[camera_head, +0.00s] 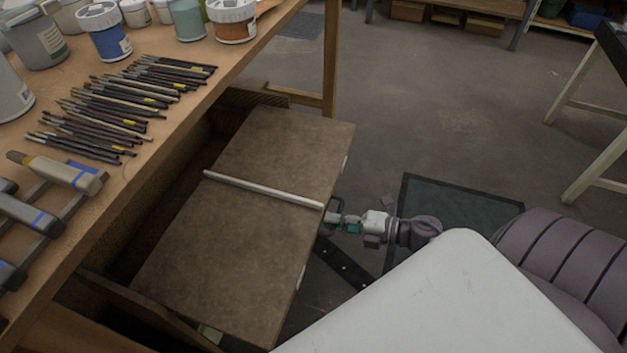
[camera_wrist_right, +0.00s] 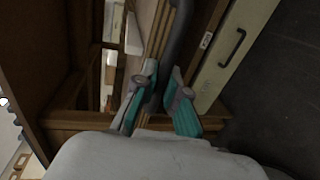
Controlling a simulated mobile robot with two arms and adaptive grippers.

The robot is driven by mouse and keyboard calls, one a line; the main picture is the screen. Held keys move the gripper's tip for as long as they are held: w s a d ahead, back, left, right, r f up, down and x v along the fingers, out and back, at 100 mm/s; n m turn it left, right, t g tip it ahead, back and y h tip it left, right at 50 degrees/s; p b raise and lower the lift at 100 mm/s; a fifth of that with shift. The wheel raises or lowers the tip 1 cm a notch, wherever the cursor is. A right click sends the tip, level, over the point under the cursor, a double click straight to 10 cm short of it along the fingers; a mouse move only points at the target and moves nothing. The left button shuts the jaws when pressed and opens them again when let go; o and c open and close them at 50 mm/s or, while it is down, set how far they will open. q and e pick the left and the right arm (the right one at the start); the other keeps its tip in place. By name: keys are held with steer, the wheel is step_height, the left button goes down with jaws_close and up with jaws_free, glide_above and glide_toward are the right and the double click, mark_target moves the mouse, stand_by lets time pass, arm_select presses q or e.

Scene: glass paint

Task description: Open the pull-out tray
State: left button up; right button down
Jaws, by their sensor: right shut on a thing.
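The pull-out tray (camera_head: 255,165) is a brown flat board with a pale strip across it. It sticks out from under the wooden table on the right side of the table in the head view. My right gripper (camera_head: 334,216) is at the middle of the tray's outer edge. In the right wrist view the teal fingers of my right gripper (camera_wrist_right: 161,80) are closed around a dark curved handle (camera_wrist_right: 180,35). The exact contact is partly hidden by the fingers. My left gripper is not in view.
The wooden table (camera_head: 185,105) holds rows of brushes (camera_head: 110,108) and several paint tubs (camera_head: 105,32). A dark mat (camera_head: 460,205) lies on the floor beyond my right gripper. A pale-legged table (camera_head: 590,140) stands at the right.

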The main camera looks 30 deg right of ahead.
steer(key=shift+s+d, duration=0.45)
steer(key=shift+s, duration=0.1)
steer(key=c, duration=1.2)
jaws_free()
steer(key=v, duration=1.2)
